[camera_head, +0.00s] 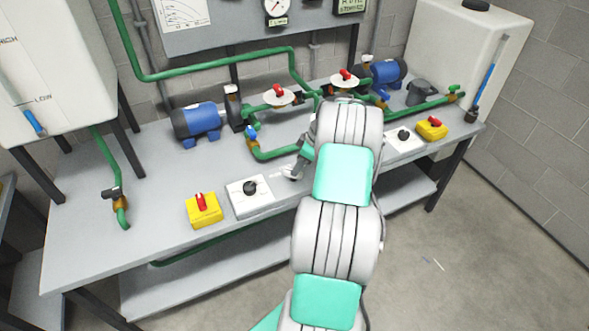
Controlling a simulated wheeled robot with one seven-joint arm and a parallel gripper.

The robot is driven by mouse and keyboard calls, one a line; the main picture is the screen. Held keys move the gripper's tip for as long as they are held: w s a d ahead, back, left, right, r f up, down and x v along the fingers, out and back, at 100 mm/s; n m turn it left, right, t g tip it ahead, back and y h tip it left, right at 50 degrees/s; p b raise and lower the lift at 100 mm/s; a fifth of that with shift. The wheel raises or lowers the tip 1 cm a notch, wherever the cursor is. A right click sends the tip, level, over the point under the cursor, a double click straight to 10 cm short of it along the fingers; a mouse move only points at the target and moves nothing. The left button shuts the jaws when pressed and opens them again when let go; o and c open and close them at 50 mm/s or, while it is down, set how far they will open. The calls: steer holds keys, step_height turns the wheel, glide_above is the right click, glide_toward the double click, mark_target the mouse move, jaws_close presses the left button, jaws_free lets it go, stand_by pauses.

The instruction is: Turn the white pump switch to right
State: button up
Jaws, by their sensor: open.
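Two white switch boxes with black knobs lie on the grey bench. The left white switch box (250,197) is fully in view, its round black knob on top. The right white switch box (404,142) lies just right of my arm, its knob also visible. The pointing direction of either knob is too small to tell. My gripper (293,174) shows at the left side of my arm, low over the bench, to the right of the left white box and apart from it. It is open and looks empty; part of it is hidden by my arm.
Yellow boxes with red switches sit beside the white ones, at left (204,210) and right (432,129). Behind are blue pumps (196,121), green pipes (205,66) and red-handled valves (279,92). White tanks stand at both ends. The bench's left front is clear.

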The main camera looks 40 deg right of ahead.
steer(key=shift+x, duration=1.9)
jaws_close()
